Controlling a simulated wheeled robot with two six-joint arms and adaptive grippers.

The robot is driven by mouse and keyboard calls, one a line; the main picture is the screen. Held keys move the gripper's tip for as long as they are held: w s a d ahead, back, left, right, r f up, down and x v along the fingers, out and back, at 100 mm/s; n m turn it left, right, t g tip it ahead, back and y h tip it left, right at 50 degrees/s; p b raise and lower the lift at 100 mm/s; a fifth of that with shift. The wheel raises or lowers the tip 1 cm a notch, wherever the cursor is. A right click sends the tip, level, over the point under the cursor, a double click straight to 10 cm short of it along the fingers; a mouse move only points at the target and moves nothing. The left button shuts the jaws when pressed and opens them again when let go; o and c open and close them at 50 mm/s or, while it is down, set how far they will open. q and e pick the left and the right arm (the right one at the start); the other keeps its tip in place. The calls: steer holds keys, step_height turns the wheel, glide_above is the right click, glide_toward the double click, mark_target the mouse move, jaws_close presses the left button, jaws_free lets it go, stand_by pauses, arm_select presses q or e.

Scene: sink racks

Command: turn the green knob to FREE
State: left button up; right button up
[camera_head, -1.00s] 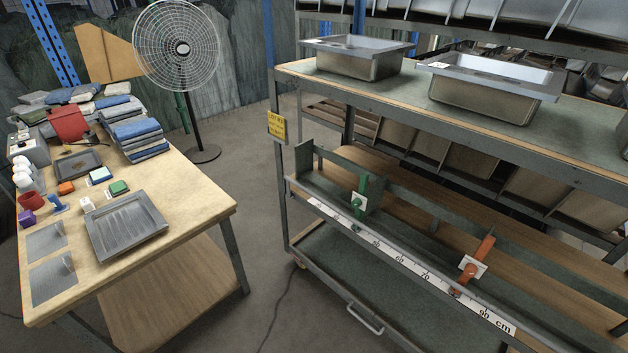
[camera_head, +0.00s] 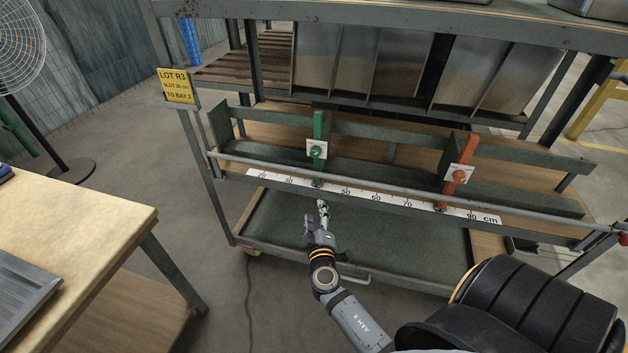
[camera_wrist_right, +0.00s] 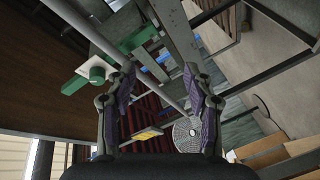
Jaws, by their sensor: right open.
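The green knob (camera_head: 315,152) sits on a white plate on a green upright (camera_head: 319,128) at the left part of the rack's middle level. The label on its plate is too small to read. My right gripper (camera_head: 317,212) is open and empty, in front of the rack and below the knob, apart from it. In the right wrist view, the green knob (camera_wrist_right: 97,74) with its white plate shows left of the open fingers (camera_wrist_right: 158,78), not between them. My left gripper is not in view.
An orange upright with an orange knob (camera_head: 460,176) stands farther right. A scale strip (camera_head: 372,198) and a thin rail (camera_head: 395,190) run along the front. A yellow sign (camera_head: 177,86) hangs on the left post. A wooden table (camera_head: 75,215) stands at left, with open floor between.

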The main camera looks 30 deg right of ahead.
mark_target(315, 156)
step_height(315, 156, up, 10)
steer(key=t+h+b, duration=0.1)
steer(key=t+h, duration=0.1)
steer(key=h, duration=0.1)
steer(key=p+x, duration=0.1)
steer(key=x, duration=0.2)
steer(key=p+x, duration=0.1)
steer(key=x, duration=0.2)
steer(key=p+x, duration=0.1)
steer(key=x, duration=0.2)
steer(key=shift+w+d+r+p, duration=0.15)
steer(key=shift+d+r+p, duration=0.1)
steer(key=shift+r+p, duration=0.15)
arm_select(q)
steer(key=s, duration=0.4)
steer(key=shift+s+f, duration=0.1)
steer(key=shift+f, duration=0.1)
arm_select(e)
steer(key=shift+w+d, duration=0.2)
steer(key=shift+w, duration=0.1)
steer(key=shift+t+y, duration=0.3)
steer(key=shift+y, duration=0.1)
jaws_close()
